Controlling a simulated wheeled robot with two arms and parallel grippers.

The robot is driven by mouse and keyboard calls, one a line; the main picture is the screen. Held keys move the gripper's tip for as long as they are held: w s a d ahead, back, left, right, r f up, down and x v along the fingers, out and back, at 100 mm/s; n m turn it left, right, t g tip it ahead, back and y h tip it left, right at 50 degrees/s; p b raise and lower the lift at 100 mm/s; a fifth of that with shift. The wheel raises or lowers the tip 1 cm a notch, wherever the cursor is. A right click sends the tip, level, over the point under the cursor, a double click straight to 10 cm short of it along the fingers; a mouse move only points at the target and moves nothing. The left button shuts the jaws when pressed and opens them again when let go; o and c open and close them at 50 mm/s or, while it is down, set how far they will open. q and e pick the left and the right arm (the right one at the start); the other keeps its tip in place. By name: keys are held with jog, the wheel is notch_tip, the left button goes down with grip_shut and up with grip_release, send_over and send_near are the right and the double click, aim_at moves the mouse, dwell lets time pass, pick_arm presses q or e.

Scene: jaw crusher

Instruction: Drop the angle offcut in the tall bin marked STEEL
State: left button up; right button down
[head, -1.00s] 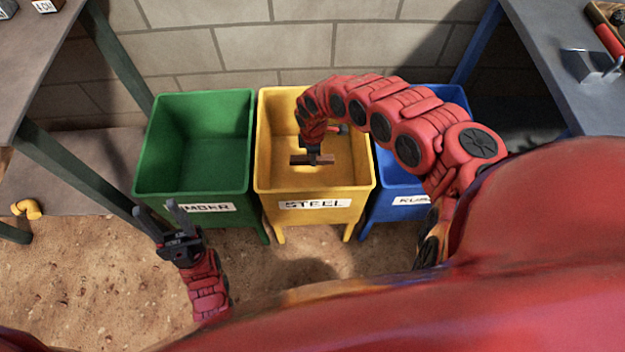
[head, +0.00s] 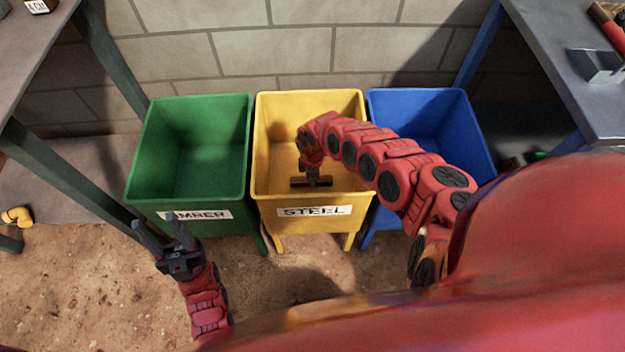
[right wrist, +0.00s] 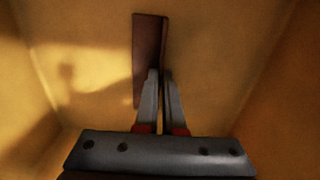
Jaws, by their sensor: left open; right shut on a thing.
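The yellow bin (head: 312,226) carries a white STEEL label and stands between a green bin and a blue bin. My right gripper (head: 311,178) is inside the mouth of the yellow bin, shut on the brown angle offcut (head: 298,182). In the right wrist view the offcut (right wrist: 150,45) is a dark brown strip with a folded edge, gripped between the fingertips (right wrist: 160,75). Yellow walls surround it, and its gap to the bin floor is hard to judge. My left gripper (head: 160,236) is open and empty, in front of the green bin.
Benches stand at left (head: 35,60) and right (head: 560,80). A yellow pipe elbow (head: 17,216) lies at far left. A block wall is behind.

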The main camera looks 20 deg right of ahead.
jog(key=c, duration=1)
grip_release()
jog(key=shift+r, duration=0.2)
notch_tip(320, 180, up, 12)
jog(key=p, duration=0.4)
jog(key=shift+f+p, duration=0.15)
jog(key=shift+p, duration=0.25)
